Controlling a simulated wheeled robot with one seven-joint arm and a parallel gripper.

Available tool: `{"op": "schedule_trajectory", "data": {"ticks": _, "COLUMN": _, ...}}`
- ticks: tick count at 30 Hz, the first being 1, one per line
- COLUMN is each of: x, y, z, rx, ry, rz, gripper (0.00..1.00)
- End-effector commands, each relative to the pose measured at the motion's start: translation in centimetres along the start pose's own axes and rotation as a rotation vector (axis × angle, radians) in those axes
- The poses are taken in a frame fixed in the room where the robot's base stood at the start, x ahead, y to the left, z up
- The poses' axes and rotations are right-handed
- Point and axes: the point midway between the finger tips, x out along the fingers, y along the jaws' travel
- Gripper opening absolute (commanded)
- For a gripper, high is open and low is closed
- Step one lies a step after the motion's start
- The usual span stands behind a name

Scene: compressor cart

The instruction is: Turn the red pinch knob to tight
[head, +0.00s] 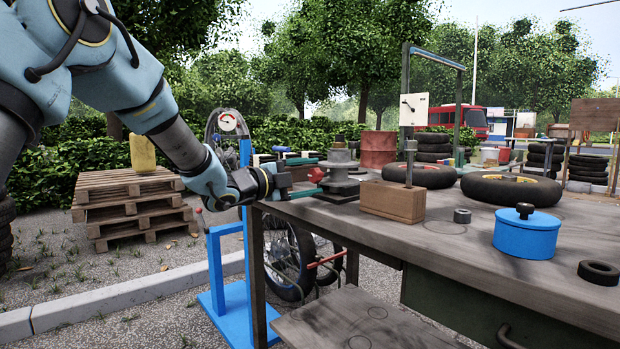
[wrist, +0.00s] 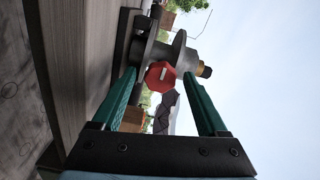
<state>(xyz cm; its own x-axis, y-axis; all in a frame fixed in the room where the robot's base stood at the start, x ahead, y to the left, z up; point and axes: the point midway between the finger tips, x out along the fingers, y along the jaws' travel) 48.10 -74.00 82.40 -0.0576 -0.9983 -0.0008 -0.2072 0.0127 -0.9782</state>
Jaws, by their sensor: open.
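The red pinch knob (wrist: 160,76) shows in the wrist view as a rounded, faceted red head with a short white mark on its face. It sits on the side of a grey metal spool-like fitting (wrist: 178,50). My gripper (wrist: 161,78) is open, with one green finger on each side of the knob and visible space between them and it. Whether the fingertips reach past the knob's face is hard to tell. In the head view, the knob (head: 316,174) is small between the fingers of my gripper (head: 311,176), at the left edge of the workbench.
On the workbench (head: 440,238) stand a wooden block with a post and gauge (head: 392,201), tyres (head: 511,190), a blue lidded pot (head: 526,236) and dark rings (head: 598,272). A blue stand (head: 245,200) with a dial is beside the bench's left end.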

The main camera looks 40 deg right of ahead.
Motion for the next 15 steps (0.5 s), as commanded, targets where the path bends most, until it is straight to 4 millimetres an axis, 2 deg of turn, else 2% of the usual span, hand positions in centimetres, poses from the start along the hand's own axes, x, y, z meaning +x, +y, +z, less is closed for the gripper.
{"op": "schedule_trajectory", "data": {"ticks": 4, "x": -0.3, "y": -0.1, "z": 0.0, "rx": 0.0, "ry": 0.0, "rz": 0.0, "gripper": 0.76}}
{"op": "schedule_trajectory", "data": {"ticks": 7, "x": -1.3, "y": -0.1, "z": 0.1, "rx": 0.001, "ry": -0.002, "rz": 0.0, "gripper": 0.76}}
{"op": "schedule_trajectory", "data": {"ticks": 15, "x": -6.5, "y": -0.2, "z": 0.1, "rx": 0.001, "ry": -0.004, "rz": 0.0, "gripper": 0.76}}
